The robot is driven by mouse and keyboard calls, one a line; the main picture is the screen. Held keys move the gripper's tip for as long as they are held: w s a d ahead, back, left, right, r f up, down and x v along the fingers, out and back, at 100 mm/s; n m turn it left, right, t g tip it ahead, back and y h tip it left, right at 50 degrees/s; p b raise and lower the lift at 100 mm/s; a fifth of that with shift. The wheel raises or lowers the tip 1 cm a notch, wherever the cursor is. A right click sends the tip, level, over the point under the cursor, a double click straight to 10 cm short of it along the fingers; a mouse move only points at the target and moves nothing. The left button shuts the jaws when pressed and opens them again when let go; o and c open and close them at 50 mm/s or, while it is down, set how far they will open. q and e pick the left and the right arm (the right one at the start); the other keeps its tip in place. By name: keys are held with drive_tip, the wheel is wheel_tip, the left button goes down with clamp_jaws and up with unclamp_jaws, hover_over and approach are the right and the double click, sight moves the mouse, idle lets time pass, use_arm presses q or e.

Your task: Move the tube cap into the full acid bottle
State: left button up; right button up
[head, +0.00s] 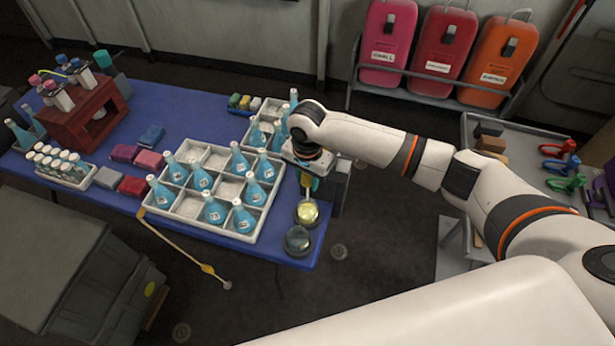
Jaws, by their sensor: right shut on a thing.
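A round bottle with yellow liquid (307,213), which looks like the full acid bottle, stands near the right edge of the blue table. My right gripper (308,181) points down directly above it, near its neck. It is shut on a small teal thing that appears to be the tube cap, mostly hidden by the gripper. I cannot tell whether this thing touches the bottle's mouth. A similar dark, clear bottle (298,240) stands just in front. My left gripper is not in view.
A white divided crate (190,208) with several blue flasks stands left of the bottles, and another crate is behind. A white rack of capped tubes (62,167) and a dark red stand (100,112) are at the left. The blue table (185,98) is clear at the back.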

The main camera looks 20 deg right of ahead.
sight(307, 198)
idle(0.4)
drive_tip(key=shift+f+p, duration=0.3)
drive_tip(key=shift+p, duration=0.15)
drive_tip(key=shift+f, duration=0.2)
drive_tip(key=shift+f+b, duration=0.35)
drive_tip(key=shift+f, duration=1.45)
drive_tip(key=shift+f, duration=0.2)
drive_tip(key=shift+f+b, duration=0.85)
drive_tip(key=shift+f, duration=1.25)
